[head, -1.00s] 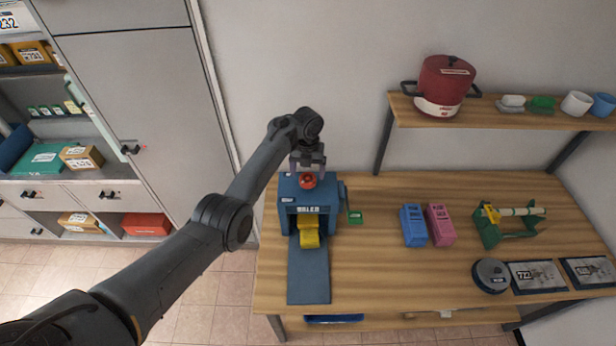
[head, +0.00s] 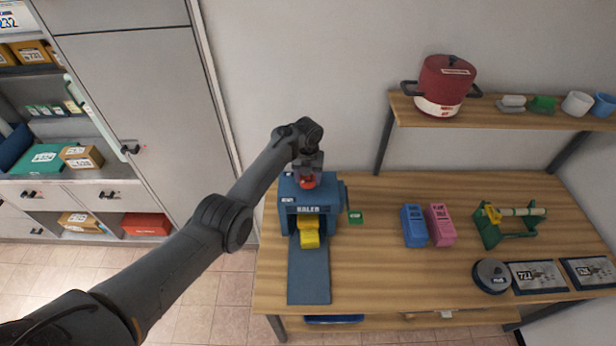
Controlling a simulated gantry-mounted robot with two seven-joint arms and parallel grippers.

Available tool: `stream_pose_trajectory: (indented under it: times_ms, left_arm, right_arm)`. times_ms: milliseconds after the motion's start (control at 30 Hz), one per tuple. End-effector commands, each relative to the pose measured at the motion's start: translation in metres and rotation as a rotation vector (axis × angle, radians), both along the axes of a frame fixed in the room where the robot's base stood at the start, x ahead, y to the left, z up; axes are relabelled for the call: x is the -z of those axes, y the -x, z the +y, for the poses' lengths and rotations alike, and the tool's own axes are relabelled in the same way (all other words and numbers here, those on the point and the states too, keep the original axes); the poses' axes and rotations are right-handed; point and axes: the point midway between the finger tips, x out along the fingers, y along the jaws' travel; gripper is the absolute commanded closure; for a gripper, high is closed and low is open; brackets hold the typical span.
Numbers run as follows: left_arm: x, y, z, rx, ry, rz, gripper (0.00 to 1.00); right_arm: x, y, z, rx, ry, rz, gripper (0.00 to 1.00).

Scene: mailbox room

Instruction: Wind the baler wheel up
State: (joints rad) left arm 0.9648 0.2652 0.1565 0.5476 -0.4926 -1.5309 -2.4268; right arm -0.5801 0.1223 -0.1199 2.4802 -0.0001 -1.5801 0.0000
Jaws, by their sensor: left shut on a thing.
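The blue baler (head: 309,202) stands on the wooden table, with a yellow piece (head: 309,232) at its front opening above a blue ramp (head: 309,275). A red wheel (head: 307,183) sits on top of the baler. My left gripper (head: 307,177) points down from above and is shut on the red wheel, partly covering it. A crank-like part with a green tag (head: 355,216) is at the baler's right side. My right gripper is not in view.
Blue (head: 413,225) and pink (head: 439,225) boxes, a green stand (head: 503,228) and a grey round tin (head: 491,275) stand to the right on the table (head: 390,275). A shelf (head: 500,119) above holds a red pot (head: 446,82). Table front is clear.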

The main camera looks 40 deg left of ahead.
Motion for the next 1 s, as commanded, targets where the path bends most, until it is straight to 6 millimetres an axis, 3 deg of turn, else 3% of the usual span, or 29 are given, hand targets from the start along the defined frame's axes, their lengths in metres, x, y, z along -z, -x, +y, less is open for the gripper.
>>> stream_pose_trajectory:
  times_ms: [467, 1000]
  left_arm:
    - [-0.002, 0.0, 0.0, -0.087, 0.0, 0.001, 0.7]
    - [-0.002, 0.0, 0.0, -0.548, -0.001, 0.002, 0.7]
  right_arm:
    - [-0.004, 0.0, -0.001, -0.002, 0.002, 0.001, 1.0]
    - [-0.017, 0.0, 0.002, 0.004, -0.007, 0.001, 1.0]
